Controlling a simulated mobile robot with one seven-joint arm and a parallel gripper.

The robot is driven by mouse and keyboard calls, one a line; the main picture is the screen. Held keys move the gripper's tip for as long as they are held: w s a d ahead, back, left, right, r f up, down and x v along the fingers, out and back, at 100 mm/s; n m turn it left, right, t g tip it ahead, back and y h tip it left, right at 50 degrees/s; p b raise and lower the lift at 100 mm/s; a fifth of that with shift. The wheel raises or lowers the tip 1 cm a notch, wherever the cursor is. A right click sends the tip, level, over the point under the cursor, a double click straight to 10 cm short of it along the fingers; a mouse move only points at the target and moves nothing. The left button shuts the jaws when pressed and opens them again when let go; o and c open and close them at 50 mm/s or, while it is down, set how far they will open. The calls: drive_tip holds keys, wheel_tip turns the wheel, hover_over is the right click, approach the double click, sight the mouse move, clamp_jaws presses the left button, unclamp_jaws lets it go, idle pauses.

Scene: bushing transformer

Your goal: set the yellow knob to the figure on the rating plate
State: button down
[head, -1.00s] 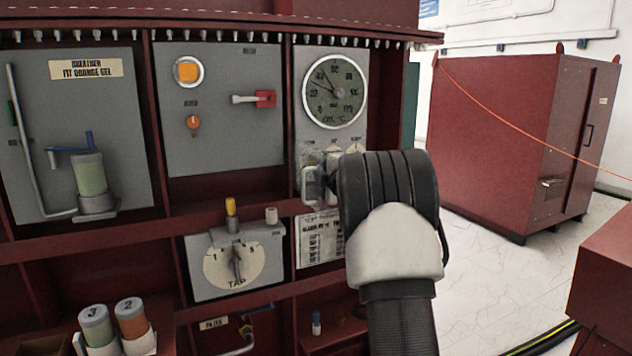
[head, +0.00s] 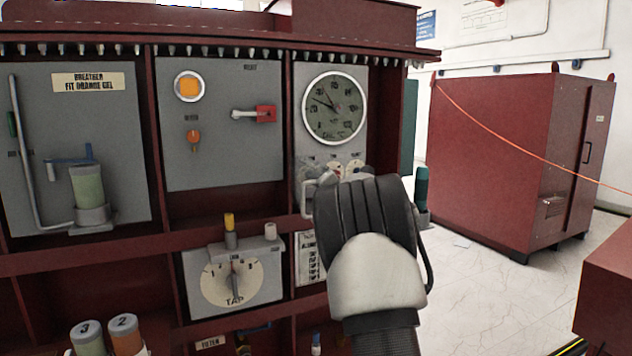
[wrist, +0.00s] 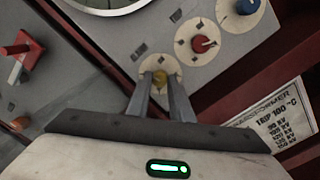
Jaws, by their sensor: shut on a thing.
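The yellow knob (wrist: 160,77) sits on a round cream dial in the wrist view. My gripper (wrist: 160,80) has one finger on each side of it and is shut on it. In the head view my gripper (head: 316,186) is at the panel below the round gauge, and my wrist hides the yellow knob. The rating plate (wrist: 274,118) is at lower right in the wrist view, with "TRIP 100 °C" readable and smaller kV lines below. In the head view only a strip of the plate (head: 307,260) shows. The knob's pointer setting cannot be read.
A red knob (wrist: 203,44) and a blue knob (wrist: 247,6) stand close to the right of the yellow one. The gauge (head: 335,107) is above. A TAP dial (head: 234,281), a red-handled switch (head: 264,114) and an orange knob (head: 194,135) are to the left.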

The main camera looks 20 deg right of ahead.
idle(0.5)
drive_tip(key=c, duration=1.6)
unclamp_jaws()
drive_tip(key=shift+o, duration=0.2)
drive_tip(key=s, duration=1.7)
drive_tip(key=shift+s+d+f+p, duration=0.2)
drive_tip(key=shift+d+f+p, duration=0.15)
drive_tip(key=shift+f+p, duration=0.05)
